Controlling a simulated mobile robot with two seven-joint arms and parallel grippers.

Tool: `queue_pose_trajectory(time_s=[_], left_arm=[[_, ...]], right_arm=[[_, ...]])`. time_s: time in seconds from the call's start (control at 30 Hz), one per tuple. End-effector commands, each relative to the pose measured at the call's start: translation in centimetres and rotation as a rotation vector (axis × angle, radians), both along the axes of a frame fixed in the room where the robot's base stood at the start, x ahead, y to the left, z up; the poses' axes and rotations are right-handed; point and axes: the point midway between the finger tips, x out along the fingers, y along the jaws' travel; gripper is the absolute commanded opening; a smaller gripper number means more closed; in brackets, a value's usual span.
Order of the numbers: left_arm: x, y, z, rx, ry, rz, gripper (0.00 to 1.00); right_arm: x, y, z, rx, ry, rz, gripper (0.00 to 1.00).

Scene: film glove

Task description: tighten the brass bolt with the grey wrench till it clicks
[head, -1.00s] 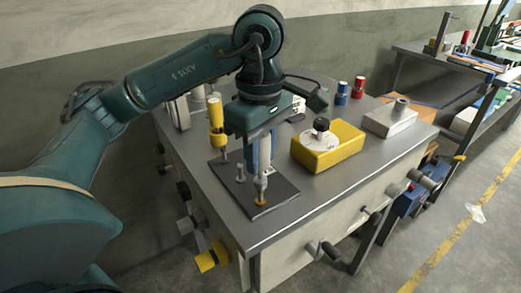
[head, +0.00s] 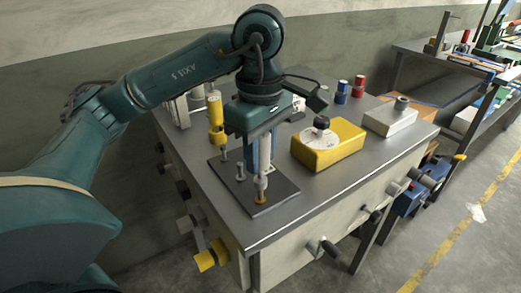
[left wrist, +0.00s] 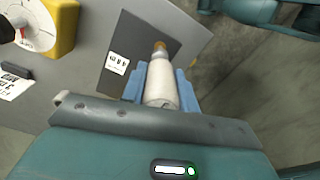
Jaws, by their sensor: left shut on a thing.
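My left gripper (head: 262,158) points down over the dark plate (head: 276,203) on the grey bench. Its blue fingers are shut on the grey wrench (head: 262,181), an upright light-grey shaft, which also shows between the fingers in the left wrist view (left wrist: 161,88). The brass bolt (head: 261,199) is at the plate's front part, directly under the wrench's lower end. In the left wrist view the bolt (left wrist: 160,46) shows as a small brass spot at the wrench's tip. The tip appears to meet the bolt; how far it is seated is hidden. My right gripper is not in view.
Two other grey bolts or pegs (head: 240,172) stand on the plate. A yellow box with a dial (head: 329,148) is to the right, then a grey block (head: 390,122). A yellow-topped tool (head: 215,115) stands behind left. Red and blue cans (head: 342,92) stand at the back.

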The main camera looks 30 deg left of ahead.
Motion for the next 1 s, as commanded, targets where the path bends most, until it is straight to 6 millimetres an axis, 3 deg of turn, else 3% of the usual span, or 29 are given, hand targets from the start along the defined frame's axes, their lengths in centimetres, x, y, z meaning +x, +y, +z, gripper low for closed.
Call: queue_pose_trajectory(time_s=[1.0], left_arm=[[0.0, 0.0, -1.4, 0.000, 0.000, 0.000, 0.00]], right_arm=[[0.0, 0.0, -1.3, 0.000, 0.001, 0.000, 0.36]])
